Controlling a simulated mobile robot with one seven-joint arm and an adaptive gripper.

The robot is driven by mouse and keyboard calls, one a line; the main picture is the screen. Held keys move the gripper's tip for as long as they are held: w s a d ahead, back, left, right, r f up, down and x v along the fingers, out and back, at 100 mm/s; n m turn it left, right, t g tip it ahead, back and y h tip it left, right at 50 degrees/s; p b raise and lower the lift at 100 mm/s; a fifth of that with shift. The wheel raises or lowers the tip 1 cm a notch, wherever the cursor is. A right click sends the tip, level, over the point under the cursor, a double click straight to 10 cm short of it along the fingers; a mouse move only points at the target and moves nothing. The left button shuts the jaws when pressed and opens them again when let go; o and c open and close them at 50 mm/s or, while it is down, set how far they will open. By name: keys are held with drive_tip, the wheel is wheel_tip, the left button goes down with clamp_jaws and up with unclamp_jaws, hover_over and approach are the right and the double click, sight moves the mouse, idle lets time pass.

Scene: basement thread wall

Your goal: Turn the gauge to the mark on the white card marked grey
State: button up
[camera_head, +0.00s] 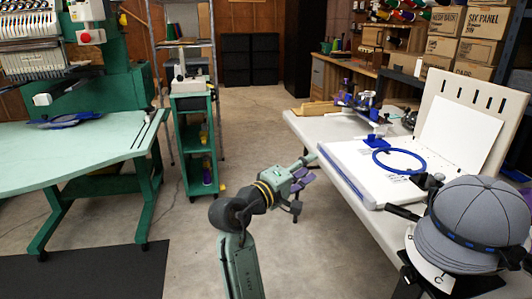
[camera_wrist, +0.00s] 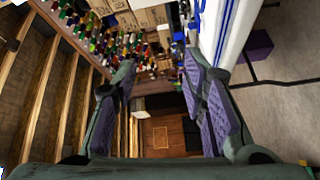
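My gripper (camera_head: 300,180) hangs in the air over the floor, just left of the white table's near edge. In the wrist view my gripper (camera_wrist: 160,95) is open, with purple pads apart and nothing between them. I cannot pick out the gauge or a card marked grey for certain. A white board (camera_head: 350,165) with small dark print and a blue hoop (camera_head: 398,161) lies on the table, to the right of my gripper and apart from it. A blank white sheet (camera_head: 458,135) leans on the upright panel behind. Any marks are too small to read.
A grey cap (camera_head: 470,222) sits on a stand with a white lettered band (camera_head: 432,265) at the near right. The white table (camera_head: 310,127) also carries blue clamps (camera_head: 372,115). A green cart (camera_head: 190,140) and green table (camera_head: 70,150) stand left. The floor between is clear.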

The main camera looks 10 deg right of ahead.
drive_tip(key=w+a+r+t+y, duration=0.1)
drive_tip(key=a+r+t, duration=0.1)
drive_tip(key=a, duration=0.3)
drive_tip(key=w+a+r+n+t+y, duration=0.1)
drive_tip(key=a+t+y, duration=0.1)
drive_tip(key=a, duration=0.2)
drive_tip(key=shift+w+a+r+t, duration=0.35)
drive_tip(key=shift+a+t, duration=0.05)
